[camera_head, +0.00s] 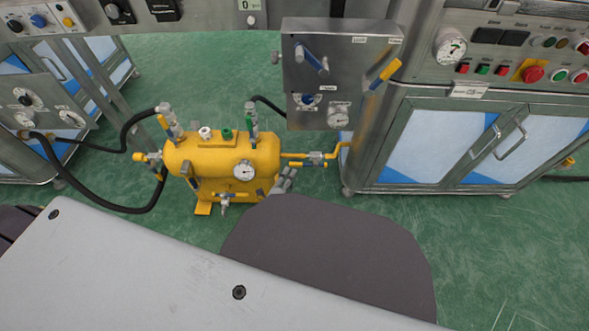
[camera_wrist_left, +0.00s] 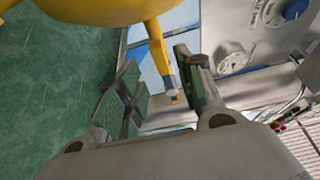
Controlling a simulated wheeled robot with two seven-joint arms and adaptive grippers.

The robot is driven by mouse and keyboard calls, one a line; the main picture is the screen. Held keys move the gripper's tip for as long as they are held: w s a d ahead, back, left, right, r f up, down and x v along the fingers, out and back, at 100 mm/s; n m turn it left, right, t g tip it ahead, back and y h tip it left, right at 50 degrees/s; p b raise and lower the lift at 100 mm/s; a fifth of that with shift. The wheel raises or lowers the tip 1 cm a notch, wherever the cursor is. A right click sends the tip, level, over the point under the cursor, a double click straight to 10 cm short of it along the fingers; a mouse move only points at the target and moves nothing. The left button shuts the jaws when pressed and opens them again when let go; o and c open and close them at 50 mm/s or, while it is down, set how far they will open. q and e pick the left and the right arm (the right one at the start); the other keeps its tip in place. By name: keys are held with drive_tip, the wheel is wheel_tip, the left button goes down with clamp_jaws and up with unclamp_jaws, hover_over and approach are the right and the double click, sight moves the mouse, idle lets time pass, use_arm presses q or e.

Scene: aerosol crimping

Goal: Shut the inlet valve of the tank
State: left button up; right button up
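The yellow tank (camera_head: 222,157) stands on the floor with a round gauge on its front. A yellow pipe leaves its right end and carries a small valve (camera_head: 315,157) with a grey body. No label shows which valve is the inlet. My left gripper (camera_head: 284,181) is low beside the tank's right end, below this pipe, largely hidden by my arm. In the left wrist view, my left gripper (camera_wrist_left: 158,82) is open. A yellow pipe with a grey end (camera_wrist_left: 165,62) shows between its spread fingers; I cannot tell whether they touch it. My right gripper is not in view.
A steel panel (camera_head: 340,75) with knobs, a gauge and a yellow handle hangs behind the pipe. A cabinet (camera_head: 440,145) stands at right. Black hoses (camera_head: 100,204) loop left of the tank. Green floor (camera_head: 510,235) is clear at lower right.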

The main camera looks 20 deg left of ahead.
sight(295, 166)
use_arm(q)
drive_tip(key=shift+w+d+b, duration=0.2)
drive_tip(key=shift+w+b, duration=0.35)
drive_tip(key=shift+w, duration=0.85)
drive_tip(key=shift+w+d+b, duration=0.15)
drive_tip(key=shift+w+b, duration=0.35)
drive_tip(key=shift+w, duration=0.85)
drive_tip(key=shift+c, duration=0.3)
clamp_jaws()
